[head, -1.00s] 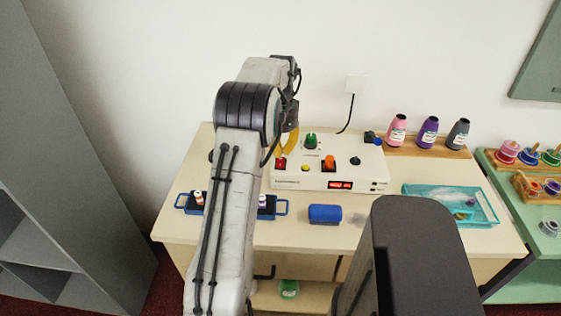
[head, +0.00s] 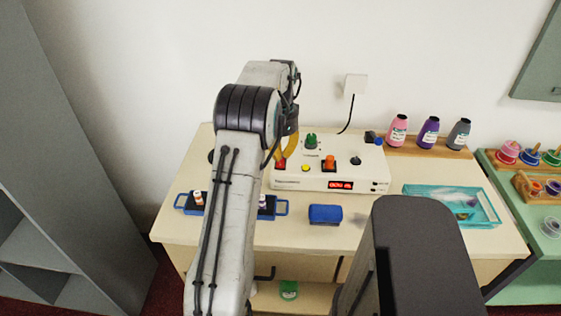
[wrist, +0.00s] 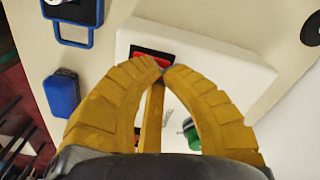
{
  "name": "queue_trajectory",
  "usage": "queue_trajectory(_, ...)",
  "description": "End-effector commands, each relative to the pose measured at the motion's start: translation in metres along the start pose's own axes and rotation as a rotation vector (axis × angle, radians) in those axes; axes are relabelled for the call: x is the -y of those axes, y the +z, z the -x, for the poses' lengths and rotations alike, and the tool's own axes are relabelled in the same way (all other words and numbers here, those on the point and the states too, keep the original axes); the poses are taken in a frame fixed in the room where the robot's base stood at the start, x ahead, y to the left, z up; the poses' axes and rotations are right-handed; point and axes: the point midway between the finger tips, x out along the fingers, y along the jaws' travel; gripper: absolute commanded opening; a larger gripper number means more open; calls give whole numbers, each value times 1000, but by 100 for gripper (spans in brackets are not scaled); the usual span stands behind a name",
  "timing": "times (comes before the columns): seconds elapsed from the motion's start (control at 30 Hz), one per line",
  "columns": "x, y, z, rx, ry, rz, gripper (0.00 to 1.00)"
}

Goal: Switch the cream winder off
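The cream winder (head: 318,180) is a cream box on the counter, with a lit red display (head: 341,185). Its top carries a red switch (head: 280,166) at the left, a yellow button (head: 305,168), an orange switch (head: 329,162), a green knob (head: 311,142) and a black knob (head: 355,160). My gripper (wrist: 163,71) has its yellow fingertips together, empty, at the edge of the red switch in its black frame (wrist: 150,54). I cannot tell whether they touch it. The green knob also shows in the wrist view (wrist: 192,135).
A blue block (head: 325,214) lies in front of the winder. A blue-handled tray (head: 281,208) is partly behind my arm. A teal tray (head: 425,190) stands to the right. Pink (head: 397,132), purple (head: 428,133) and grey (head: 459,134) cones stand at the back right.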

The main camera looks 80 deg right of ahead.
Motion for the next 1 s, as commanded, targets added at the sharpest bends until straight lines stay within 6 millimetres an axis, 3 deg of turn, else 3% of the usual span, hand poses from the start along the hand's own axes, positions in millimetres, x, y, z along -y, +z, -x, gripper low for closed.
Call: queue_trajectory(1.0, 0, 0, -15, 1, 2, 0, 0)
